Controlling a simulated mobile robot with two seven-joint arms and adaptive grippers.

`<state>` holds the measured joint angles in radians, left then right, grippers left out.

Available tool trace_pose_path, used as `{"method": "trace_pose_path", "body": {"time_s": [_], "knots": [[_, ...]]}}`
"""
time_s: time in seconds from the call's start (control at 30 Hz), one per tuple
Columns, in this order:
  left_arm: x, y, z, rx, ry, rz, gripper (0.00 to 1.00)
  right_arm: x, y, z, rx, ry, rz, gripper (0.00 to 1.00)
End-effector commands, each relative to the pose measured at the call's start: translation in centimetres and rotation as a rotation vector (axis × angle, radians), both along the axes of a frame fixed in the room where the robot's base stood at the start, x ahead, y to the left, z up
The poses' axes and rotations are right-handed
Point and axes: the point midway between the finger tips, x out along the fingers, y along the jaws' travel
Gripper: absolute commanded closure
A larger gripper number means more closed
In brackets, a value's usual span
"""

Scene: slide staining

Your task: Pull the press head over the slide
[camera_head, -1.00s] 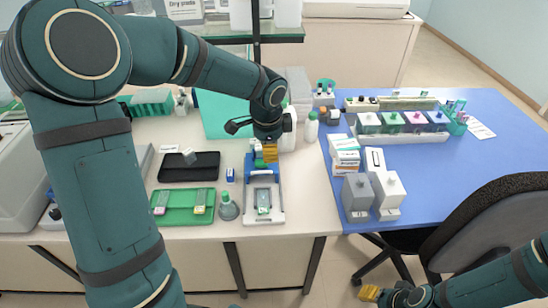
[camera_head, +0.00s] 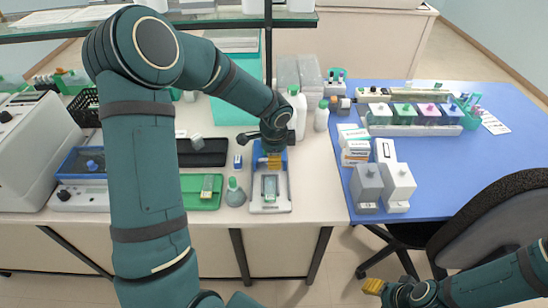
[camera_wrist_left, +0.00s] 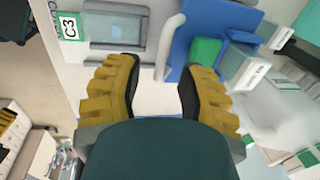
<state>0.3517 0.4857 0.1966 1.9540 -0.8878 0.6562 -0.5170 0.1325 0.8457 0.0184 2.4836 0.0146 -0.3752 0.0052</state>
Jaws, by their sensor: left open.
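The press (camera_head: 284,206) stands near the bench's front edge, with a pale base and a blue head part (camera_head: 257,150) at its back. A slide (camera_head: 270,186) lies on the base's stage, in front of the head. My left gripper (camera_head: 272,160) is at the blue part and hides some of it. The blue head (camera_wrist_left: 200,30) and a white handle bar (camera_wrist_left: 168,45) lie just beyond the fingertips. My right gripper (camera_head: 373,286) is low at right, away from the bench.
A green tray (camera_head: 207,203), a black tray (camera_head: 215,158) and a small bottle (camera_head: 235,193) stand left of the press. White bottles (camera_head: 297,110) stand behind it to the right. Grey and white boxes (camera_head: 397,186) are on the blue table. Bench in front of the press is narrow.

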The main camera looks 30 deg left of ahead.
Motion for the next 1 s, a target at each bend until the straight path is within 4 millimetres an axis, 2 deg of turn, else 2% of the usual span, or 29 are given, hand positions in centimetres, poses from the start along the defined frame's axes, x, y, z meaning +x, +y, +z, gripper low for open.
{"method": "trace_pose_path", "body": {"time_s": [0.37,0.4,0.47,0.5,0.87,1.0], "knots": [[0.08,0.05,-0.55,0.000,0.000,0.000,0.61,0.01,0.01,-0.07,0.000,0.000,0.000,0.53],[0.09,0.06,-0.55,0.000,0.000,0.000,0.65,0.01,0.01,-0.07,0.000,0.000,0.000,0.53],[0.08,0.05,-0.54,0.000,0.000,0.000,0.86,0.01,0.01,-0.07,0.000,0.000,0.000,0.53],[0.08,0.05,-0.54,0.000,0.000,0.000,1.00,0.01,0.01,-0.07,0.000,0.000,0.000,0.53],[-0.01,-0.01,-0.60,0.000,0.001,-0.001,1.00,0.01,0.02,-0.14,0.000,0.000,0.000,0.53],[-0.79,-0.56,-0.77,0.000,0.003,-0.003,1.00,0.01,0.06,-0.79,-0.001,0.000,0.001,0.53]]}}
